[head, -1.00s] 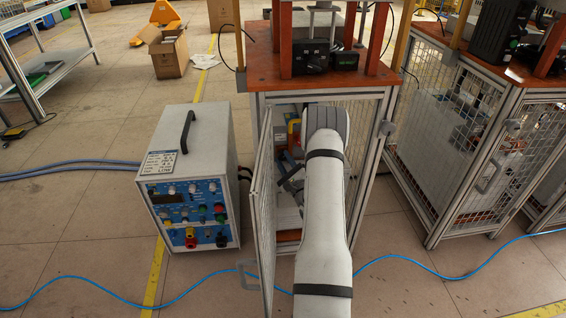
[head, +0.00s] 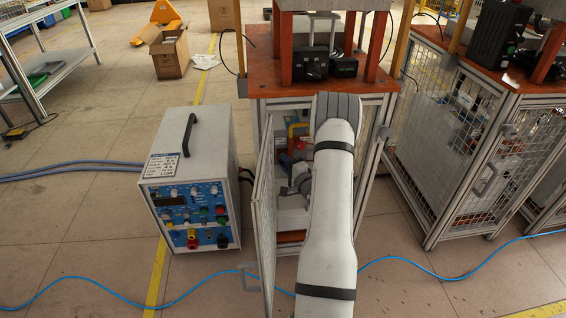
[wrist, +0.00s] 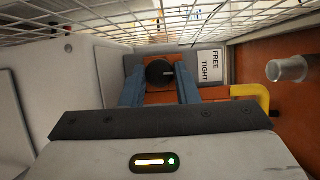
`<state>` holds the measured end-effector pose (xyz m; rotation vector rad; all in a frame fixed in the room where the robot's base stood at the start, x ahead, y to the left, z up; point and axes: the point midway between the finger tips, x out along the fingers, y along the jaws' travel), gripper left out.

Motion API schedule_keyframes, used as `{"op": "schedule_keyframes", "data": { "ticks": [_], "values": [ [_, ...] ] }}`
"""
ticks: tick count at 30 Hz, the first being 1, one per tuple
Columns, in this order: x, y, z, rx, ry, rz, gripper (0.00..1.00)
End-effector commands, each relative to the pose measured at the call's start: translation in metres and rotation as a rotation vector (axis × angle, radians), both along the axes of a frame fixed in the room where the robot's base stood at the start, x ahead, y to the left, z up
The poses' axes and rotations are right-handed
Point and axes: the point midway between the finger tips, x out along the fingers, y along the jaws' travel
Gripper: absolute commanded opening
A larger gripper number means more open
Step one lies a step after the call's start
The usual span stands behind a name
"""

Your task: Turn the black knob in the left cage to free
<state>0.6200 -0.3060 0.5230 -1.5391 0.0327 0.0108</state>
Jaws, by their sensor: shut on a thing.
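The black knob (wrist: 160,73) sits at the back inside the left cage (head: 380,140). A light mark on the knob points right, toward a white label (wrist: 210,66) that reads FREE above TIGHT. My gripper (wrist: 160,84) is shut on the knob, with one blue finger on each side of it. In the head view my arm reaches into the cage through the open front, and the knob is hidden there. The cage's mesh door (head: 264,215) stands open on the left.
A yellow handle (wrist: 252,92) and a clear cylinder (wrist: 287,69) are right of the knob. White blocks flank the gripper's left. A blue-panelled power unit (head: 188,180) stands left of the door. A blue cable (head: 430,270) crosses the floor.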

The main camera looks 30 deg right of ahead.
Motion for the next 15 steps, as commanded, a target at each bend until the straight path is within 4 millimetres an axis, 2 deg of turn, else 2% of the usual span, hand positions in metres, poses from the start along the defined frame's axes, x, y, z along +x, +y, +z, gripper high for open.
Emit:
{"op": "schedule_keyframes", "data": {
  "ticks": [15],
  "values": [
    [0.0018, -0.0011, 0.0084, -0.438, 0.204, -0.006, 0.05]
  ]
}}
